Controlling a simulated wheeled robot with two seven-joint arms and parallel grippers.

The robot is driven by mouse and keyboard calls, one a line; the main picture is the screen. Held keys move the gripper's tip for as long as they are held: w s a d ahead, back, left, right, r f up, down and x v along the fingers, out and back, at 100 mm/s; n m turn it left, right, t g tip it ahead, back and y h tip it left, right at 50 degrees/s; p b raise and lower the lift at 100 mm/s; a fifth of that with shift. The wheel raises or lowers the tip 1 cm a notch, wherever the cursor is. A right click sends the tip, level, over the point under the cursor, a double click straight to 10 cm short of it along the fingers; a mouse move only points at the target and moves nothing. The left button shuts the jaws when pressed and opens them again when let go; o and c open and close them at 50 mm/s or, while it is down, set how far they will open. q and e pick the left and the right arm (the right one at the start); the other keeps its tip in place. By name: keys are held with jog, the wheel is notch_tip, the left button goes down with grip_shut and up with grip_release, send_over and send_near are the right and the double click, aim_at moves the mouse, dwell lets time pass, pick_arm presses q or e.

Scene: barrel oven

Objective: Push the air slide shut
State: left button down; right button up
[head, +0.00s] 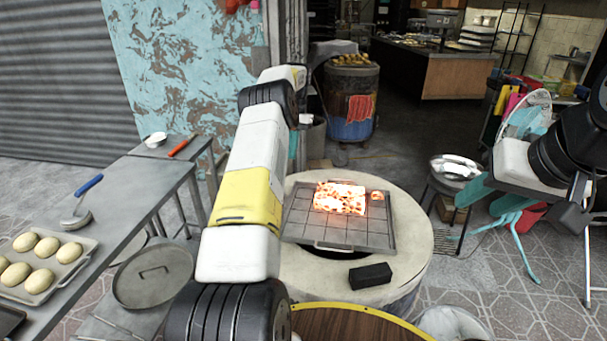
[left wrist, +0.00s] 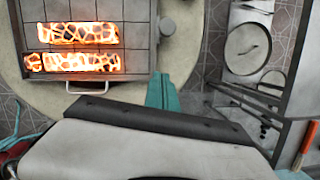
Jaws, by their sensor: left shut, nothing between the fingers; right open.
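The round pale barrel oven (head: 413,235) stands in the middle of the head view, with a grate on top. My left arm crosses in front of its left side. My left gripper (head: 293,150) is mostly hidden behind that arm, by the oven's far left side. In the left wrist view its teal fingers (left wrist: 161,90) are shut and empty beside the oven rim (left wrist: 180,50). My right gripper (head: 525,195) is open and empty, to the right of and apart from the oven. I cannot make out the air slide in either view.
Glowing coals (head: 340,198) lie on the gridded grate (head: 300,228). A black block (head: 370,275) rests on the near rim. A metal table (head: 150,215) with a tray of dough balls (head: 85,248) and a round lid (head: 153,276) are at left. A steel bowl (head: 455,166) stands at right.

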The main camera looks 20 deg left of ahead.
pick_arm(q)
jog(key=x, duration=0.9)
jog(key=shift+s+f, duration=0.15)
jog(key=shift+s, duration=0.1)
jog(key=shift+s+a, duration=0.1)
jog(key=shift+s, duration=1.7)
